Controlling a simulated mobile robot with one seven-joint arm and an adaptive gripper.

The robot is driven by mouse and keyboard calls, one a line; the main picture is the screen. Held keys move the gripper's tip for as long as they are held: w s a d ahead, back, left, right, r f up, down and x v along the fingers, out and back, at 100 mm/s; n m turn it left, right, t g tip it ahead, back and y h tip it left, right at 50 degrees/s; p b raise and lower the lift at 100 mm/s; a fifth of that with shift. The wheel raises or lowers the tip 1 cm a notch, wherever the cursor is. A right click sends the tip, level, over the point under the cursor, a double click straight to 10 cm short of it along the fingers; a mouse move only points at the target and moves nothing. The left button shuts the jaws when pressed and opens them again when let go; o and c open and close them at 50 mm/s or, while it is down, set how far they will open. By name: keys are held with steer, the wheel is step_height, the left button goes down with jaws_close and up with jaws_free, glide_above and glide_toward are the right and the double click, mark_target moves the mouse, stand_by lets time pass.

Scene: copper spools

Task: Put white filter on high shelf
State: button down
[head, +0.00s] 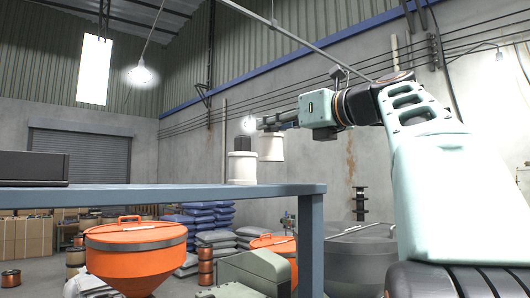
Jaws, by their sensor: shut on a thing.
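My gripper (268,124) reaches in from the right in the head view and is shut on a white filter (271,147). The filter hangs upright below the fingers, its bottom higher in the picture than the shelf top. The high shelf (290,190) is a blue-grey frame with a flat top. A second white cylinder (241,168) with a dark top stands upright on the shelf, just left of the held filter. I cannot tell how far apart in depth the two are. The fingertips are small and partly hidden by the filter.
A dark flat box (33,166) sits at the shelf's left end; the shelf top between it and the white cylinder is clear. Below are an orange hopper (135,262), a grey tank (358,262), stacked sacks (208,217) and cardboard boxes (25,238).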

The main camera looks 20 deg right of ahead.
mark_target(280, 145)
steer(key=shift+s+d+f, duration=0.25)
steer(key=shift+d+f, duration=0.2)
steer(key=shift+f, duration=0.1)
steer(key=f, duration=0.2)
steer(key=f+b, duration=0.1)
steer(key=shift+s+d, duration=0.2)
steer(key=shift+d, duration=0.05)
steer(key=shift+f, duration=0.3)
steer(key=c, duration=1.8)
jaws_free()
steer(key=shift+f, duration=0.1)
